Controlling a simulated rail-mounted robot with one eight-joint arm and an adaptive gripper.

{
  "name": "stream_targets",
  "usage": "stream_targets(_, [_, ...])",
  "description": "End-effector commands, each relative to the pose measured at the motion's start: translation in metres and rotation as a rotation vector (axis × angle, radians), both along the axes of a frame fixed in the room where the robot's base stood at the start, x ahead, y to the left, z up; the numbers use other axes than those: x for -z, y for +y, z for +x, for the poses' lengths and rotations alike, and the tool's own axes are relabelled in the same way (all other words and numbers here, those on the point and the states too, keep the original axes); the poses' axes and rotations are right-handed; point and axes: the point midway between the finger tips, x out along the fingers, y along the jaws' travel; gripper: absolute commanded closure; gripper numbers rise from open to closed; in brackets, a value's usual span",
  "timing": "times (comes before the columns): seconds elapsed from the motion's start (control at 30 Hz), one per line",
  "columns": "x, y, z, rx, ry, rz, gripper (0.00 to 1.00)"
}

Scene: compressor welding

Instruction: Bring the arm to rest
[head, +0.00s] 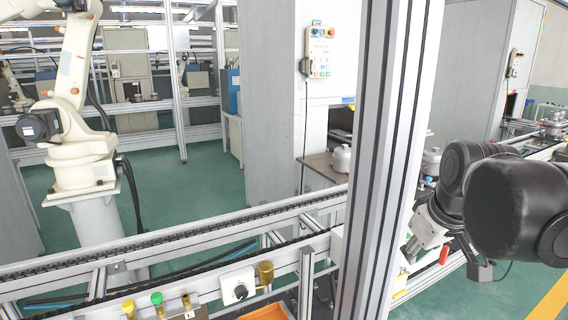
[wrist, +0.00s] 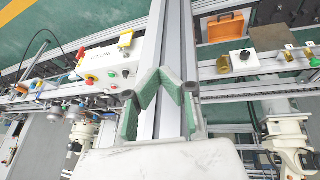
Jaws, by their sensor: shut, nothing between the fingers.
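My arm reaches in from the right of the head view, its dark links in front of the conveyor. My gripper (head: 411,250) hangs low there, small and partly hidden, just right of the aluminium post (head: 378,160). In the wrist view my gripper (wrist: 159,80) shows two fingers with green pads, their tips together and nothing held. The same post (wrist: 176,40) runs behind the fingers in that view. I cannot tell the exact gap between gripper and post.
A conveyor rail (head: 170,240) crosses the front. A white control box (wrist: 108,62) with buttons lies left of the fingers in the wrist view. An orange bin (wrist: 226,26) is at upper right. A white robot arm (head: 75,110) stands at left; a grey cabinet (head: 270,100) stands behind.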

Motion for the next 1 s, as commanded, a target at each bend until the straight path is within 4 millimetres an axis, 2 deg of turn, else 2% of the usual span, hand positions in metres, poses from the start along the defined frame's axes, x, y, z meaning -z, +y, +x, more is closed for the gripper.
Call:
stream_targets(0.03, [0.008, 0.008, -0.014, 0.024, -0.016, 0.013, 1.0])
stream_targets(0.2, [0.035, 0.027, -0.053, 0.124, -0.077, 0.065, 1.0])
stream_targets(0.4, [0.067, 0.043, -0.089, 0.22, -0.137, 0.131, 1.0])
stream_targets(0.6, [0.083, 0.048, -0.104, 0.267, -0.167, 0.167, 1.0])
stream_targets(1.0, [0.084, 0.049, -0.105, 0.272, -0.169, 0.171, 1.0])
